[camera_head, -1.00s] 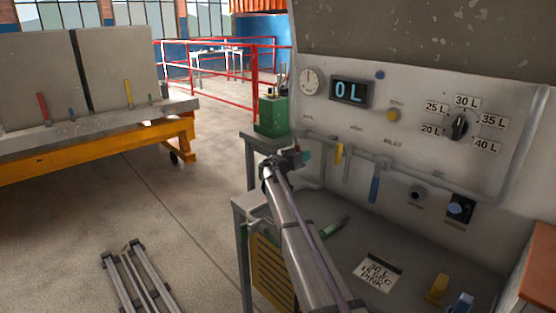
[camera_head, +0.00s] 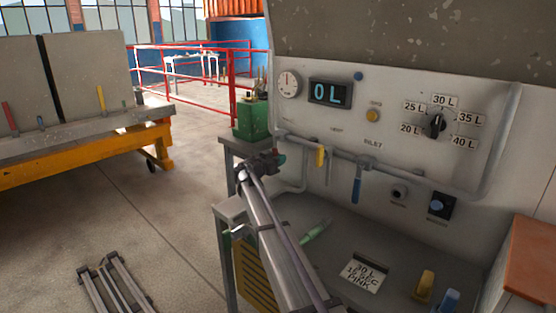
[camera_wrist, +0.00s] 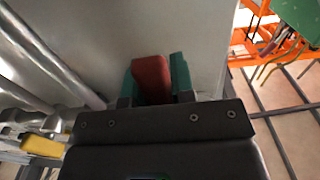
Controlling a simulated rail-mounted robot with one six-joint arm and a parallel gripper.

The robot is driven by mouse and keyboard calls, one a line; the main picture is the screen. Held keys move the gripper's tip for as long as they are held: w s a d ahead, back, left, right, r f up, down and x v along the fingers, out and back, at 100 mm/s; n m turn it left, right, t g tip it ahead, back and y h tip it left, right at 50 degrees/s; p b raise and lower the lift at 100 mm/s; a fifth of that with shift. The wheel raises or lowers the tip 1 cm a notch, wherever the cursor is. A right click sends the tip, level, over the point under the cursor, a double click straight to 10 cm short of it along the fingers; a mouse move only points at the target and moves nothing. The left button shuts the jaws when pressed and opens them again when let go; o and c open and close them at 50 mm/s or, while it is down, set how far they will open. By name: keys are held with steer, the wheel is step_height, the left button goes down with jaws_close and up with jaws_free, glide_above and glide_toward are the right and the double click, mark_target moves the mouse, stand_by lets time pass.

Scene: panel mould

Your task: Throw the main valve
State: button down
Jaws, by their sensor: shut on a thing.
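My gripper (camera_head: 277,159) is at the left end of the control panel's pipework, seen from behind in the head view. In the wrist view its green fingertips (camera_wrist: 156,74) are shut on a red handle (camera_wrist: 152,82), one finger on each side. In the head view the red handle is hidden by my gripper, and I cannot read a label for it. A yellow valve handle (camera_head: 320,156) hangs to its right, and a blue valve handle (camera_head: 357,190) hangs farther right. The display (camera_head: 330,94) reads 0 L.
A round gauge (camera_head: 289,84), a selector knob (camera_head: 437,125) and a yellow button (camera_head: 373,115) are on the panel. A note card (camera_head: 366,274) and a green object (camera_head: 314,232) lie on the bench below. A green container (camera_head: 251,121) stands behind my gripper.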

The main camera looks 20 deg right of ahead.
steer(key=shift+w, duration=0.1)
steer(key=c, duration=1)
jaws_free()
steer(key=shift+o, duration=0.2)
steer(key=v, duration=1.1)
